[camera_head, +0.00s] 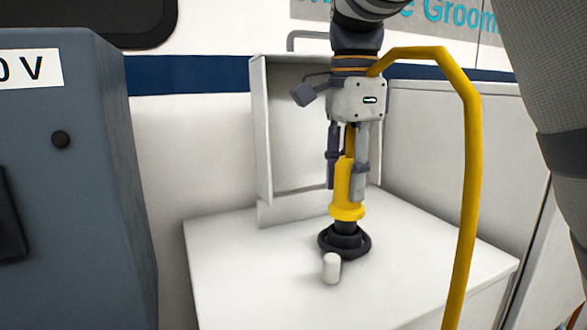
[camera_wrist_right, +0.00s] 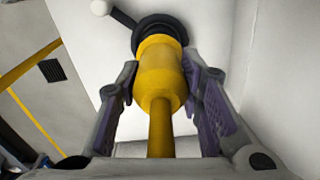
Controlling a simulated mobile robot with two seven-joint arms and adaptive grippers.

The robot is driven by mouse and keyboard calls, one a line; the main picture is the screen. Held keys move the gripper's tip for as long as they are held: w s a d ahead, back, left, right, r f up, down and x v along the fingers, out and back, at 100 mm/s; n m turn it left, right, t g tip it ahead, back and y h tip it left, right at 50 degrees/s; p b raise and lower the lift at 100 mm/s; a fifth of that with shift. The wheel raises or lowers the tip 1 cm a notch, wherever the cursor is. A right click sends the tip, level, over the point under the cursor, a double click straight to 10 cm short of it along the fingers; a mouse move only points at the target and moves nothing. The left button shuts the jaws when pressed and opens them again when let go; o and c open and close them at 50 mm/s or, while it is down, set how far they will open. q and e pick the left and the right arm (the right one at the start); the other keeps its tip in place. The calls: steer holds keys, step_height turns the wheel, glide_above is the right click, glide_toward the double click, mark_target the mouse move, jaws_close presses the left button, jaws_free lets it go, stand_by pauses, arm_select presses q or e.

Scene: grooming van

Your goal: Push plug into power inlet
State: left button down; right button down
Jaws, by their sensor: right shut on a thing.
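The yellow plug (camera_head: 346,190) points down in the head view, with a yellow cable looping from its top over to the right. My right gripper (camera_head: 347,190) is shut on the plug body, one finger on each side. The black round power inlet (camera_head: 344,241) sits on top of the white box, directly below the plug. The plug's dark lower end meets the inlet; how deep it sits cannot be told. The wrist view also shows the plug (camera_wrist_right: 158,75) between the fingers and the black inlet (camera_wrist_right: 160,30) beyond it. My left gripper is not in view.
A white open flap (camera_head: 262,130) rises behind the box top (camera_head: 225,245). A grey cabinet (camera_head: 75,190) marked "0 V" stands at the left. The yellow cable (camera_head: 470,180) hangs at the right.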

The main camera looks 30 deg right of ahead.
steer(key=shift+f, duration=0.2)
steer(key=shift+f, duration=0.15)
steer(key=shift+f, duration=0.35)
steer(key=shift+f, duration=0.6)
stand_by(0.6)
steer(key=c, duration=1)
jaws_free()
steer(key=shift+c, duration=0.2)
step_height(320, 180, up, 12)
